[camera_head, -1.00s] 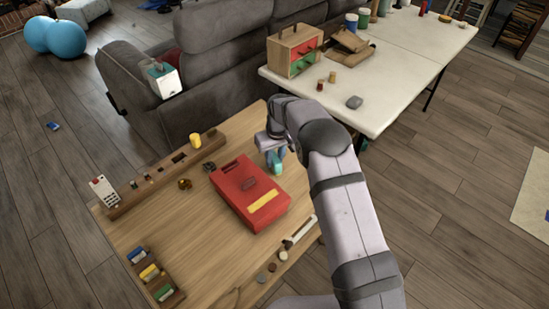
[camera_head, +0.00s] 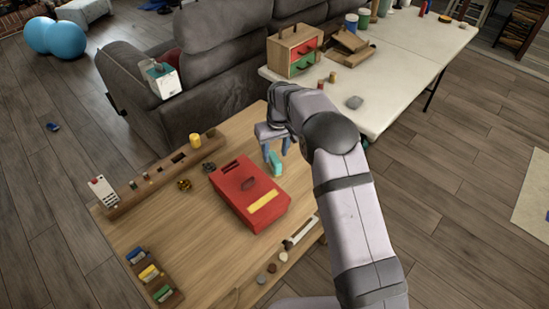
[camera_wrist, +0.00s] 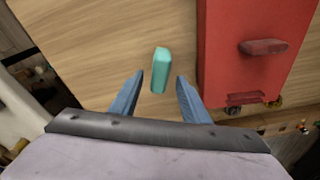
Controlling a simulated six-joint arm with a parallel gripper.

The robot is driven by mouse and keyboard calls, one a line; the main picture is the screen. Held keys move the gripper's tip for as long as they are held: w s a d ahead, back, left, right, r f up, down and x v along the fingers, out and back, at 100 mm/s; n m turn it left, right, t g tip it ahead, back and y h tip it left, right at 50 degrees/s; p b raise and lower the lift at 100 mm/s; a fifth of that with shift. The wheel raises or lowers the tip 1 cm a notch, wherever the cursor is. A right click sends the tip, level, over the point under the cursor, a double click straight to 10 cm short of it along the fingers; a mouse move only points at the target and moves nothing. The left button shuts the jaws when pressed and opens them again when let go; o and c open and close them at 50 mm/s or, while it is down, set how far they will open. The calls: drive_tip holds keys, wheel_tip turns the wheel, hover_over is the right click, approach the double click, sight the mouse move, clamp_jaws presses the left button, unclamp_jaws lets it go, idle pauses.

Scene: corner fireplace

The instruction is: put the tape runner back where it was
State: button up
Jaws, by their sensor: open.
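The tape runner appears to be the small teal block (camera_head: 275,163), on the wooden table (camera_head: 150,225) just behind the red box (camera_head: 250,194). It also shows in the wrist view (camera_wrist: 160,70), on bare wood left of the red box (camera_wrist: 255,50) and apart from it. My gripper (camera_head: 274,155) is open above and close to the teal block. In the wrist view, the blue fingers of my gripper (camera_wrist: 155,82) are spread and empty, with the block in line with the gap just beyond their tips.
A wooden rack (camera_head: 165,172) with small items runs along the table's left edge. A tray of coloured blocks (camera_head: 155,275) is at the front left. A white table (camera_head: 400,85) with a drawer box (camera_head: 293,50) stands behind. Bare wood lies left of the red box.

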sight(277, 161)
wheel_tip(277, 161, up, 8)
drive_tip(key=s, duration=0.1)
drive_tip(key=shift+d+b, duration=0.25)
drive_tip(key=shift+b, duration=0.1)
drive_tip(key=s+d+m, duration=0.1)
drive_tip(key=s+d, duration=0.3)
drive_tip(key=s, duration=0.7)
drive_tip(key=s+d+f+m+g, duration=0.1)
drive_tip(key=s+d, duration=0.3)
drive_tip(key=s, duration=0.7)
drive_tip(key=s+d+f+m, duration=0.1)
drive_tip(key=s+d, duration=0.4)
drive_tip(key=s, duration=0.6)
drive_tip(key=shift+s+f+m+g+h, duration=0.2)
drive_tip(key=shift+s+m+g+h, duration=0.15)
drive_tip(key=shift+m, duration=0.35)
drive_tip(key=shift+w, duration=0.1)
